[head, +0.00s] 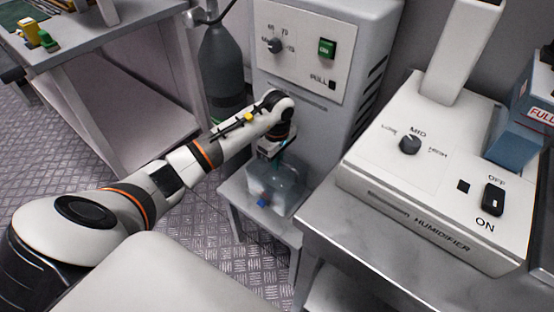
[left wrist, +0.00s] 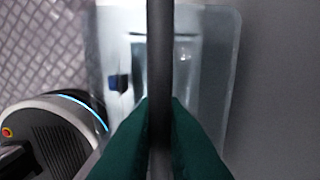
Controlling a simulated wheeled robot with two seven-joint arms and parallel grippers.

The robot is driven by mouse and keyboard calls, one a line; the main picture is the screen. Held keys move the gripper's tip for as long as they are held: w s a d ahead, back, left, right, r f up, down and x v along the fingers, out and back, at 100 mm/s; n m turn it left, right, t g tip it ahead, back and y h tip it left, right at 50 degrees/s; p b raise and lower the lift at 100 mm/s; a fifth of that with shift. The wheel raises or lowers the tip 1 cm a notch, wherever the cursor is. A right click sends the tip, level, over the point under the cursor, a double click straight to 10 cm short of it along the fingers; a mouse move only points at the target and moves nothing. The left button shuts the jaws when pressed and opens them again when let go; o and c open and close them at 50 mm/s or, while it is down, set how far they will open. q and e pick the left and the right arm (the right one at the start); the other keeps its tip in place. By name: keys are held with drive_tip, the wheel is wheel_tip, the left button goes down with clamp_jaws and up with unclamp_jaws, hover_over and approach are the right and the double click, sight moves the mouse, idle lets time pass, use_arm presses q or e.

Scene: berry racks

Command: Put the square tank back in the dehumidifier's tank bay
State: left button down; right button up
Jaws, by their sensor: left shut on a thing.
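The square tank (head: 290,188) is a clear, translucent box with a blue cap or valve low on its front. It is at the lower front of the dehumidifier (head: 355,85), over a low stand; I cannot tell if it touches the stand. My left gripper (head: 272,155) is above the tank, shut on its handle. In the left wrist view the green fingers (left wrist: 160,130) close on a dark bar, with the tank (left wrist: 222,60) upright below. The tank bay is hidden behind the arm and tank. My right gripper is not in view.
A low stand (head: 296,235) is under the tank. A humidifier (head: 440,170) sits on a grey bench (head: 335,225) at the right, close to the tank. A dark gas cylinder (head: 222,75) stands left of the dehumidifier. A bench (head: 95,55) with small coloured items is at the far left.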

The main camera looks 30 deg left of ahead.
use_arm(q)
drive_tip(key=c, duration=1.5)
unclamp_jaws()
drive_tip(key=shift+r, duration=0.25)
wheel_tip(320, 180, up, 12)
drive_tip(key=p, duration=0.2)
drive_tip(key=shift+f, duration=0.15)
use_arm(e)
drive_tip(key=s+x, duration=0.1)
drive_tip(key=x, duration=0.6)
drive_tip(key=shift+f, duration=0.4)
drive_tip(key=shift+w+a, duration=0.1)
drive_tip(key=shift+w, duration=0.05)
